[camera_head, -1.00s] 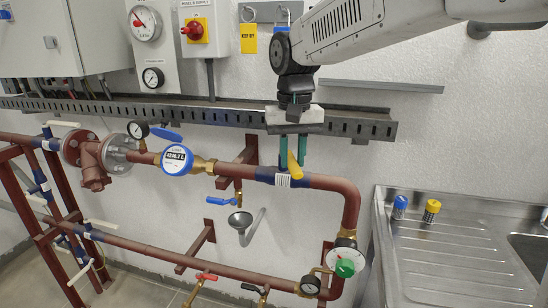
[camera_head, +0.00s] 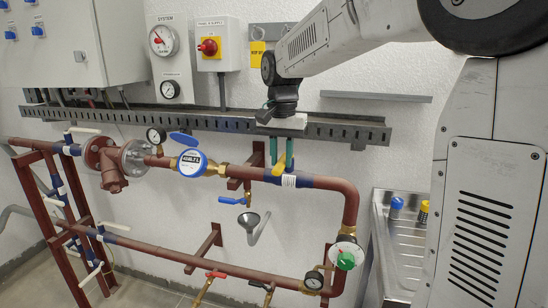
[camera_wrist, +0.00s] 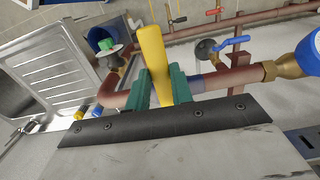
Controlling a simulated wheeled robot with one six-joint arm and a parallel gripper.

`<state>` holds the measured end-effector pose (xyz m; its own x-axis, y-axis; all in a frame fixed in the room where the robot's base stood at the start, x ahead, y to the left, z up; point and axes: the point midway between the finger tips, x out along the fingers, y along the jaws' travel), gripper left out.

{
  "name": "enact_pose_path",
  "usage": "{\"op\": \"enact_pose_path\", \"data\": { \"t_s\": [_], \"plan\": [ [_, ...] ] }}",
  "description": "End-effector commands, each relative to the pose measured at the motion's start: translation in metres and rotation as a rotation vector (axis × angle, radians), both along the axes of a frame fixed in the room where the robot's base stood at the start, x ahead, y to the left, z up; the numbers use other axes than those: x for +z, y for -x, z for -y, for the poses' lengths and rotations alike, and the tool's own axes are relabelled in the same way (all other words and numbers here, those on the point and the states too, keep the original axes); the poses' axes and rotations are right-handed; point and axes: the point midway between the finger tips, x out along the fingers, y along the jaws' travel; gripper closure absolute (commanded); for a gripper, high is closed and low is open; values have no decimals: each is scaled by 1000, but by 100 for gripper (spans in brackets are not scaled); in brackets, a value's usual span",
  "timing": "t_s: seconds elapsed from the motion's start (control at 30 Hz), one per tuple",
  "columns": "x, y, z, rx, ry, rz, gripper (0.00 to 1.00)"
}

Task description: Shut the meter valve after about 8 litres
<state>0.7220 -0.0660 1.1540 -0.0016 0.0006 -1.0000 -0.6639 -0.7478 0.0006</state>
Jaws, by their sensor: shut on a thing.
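The yellow valve lever (camera_head: 279,166) sits on the upper red pipe, right of the blue-rimmed meter (camera_head: 191,163). My gripper (camera_head: 281,158) reaches down onto the lever from above with its green fingers. In the wrist view the lever (camera_wrist: 153,55) stands between the two green fingers of my gripper (camera_wrist: 158,85), which is shut on it. The lever is nearly upright in that view, and the valve body beneath is mostly hidden by the fingers. The meter face also shows partly at the wrist view's right edge (camera_wrist: 311,55). Its digits are too blurred to read surely.
A slotted rail (camera_head: 220,124) runs behind my gripper. A funnel (camera_head: 252,224) hangs below the upper pipe, near a small blue-handled tap (camera_head: 232,200). A green-knobbed gauge fitting (camera_head: 345,258) is at the lower right. A steel sink (camera_head: 401,235) stands beyond it.

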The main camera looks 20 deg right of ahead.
Motion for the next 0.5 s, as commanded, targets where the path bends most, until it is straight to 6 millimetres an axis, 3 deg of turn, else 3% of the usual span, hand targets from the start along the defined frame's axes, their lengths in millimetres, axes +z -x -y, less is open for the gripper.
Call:
{"op": "enact_pose_path", "data": {
  "t_s": [0.2, 0.23, 0.3, 0.5],
  "plan": [
    [1, -1, -1, -1, -1, 3, 100],
    [1, -1, -1, 0, -1, 3, 75],
    [1, -1, -1, 0, 0, 3, 55],
    [0, -1, -1, 1, 0, 3, 55]
  ]
}}
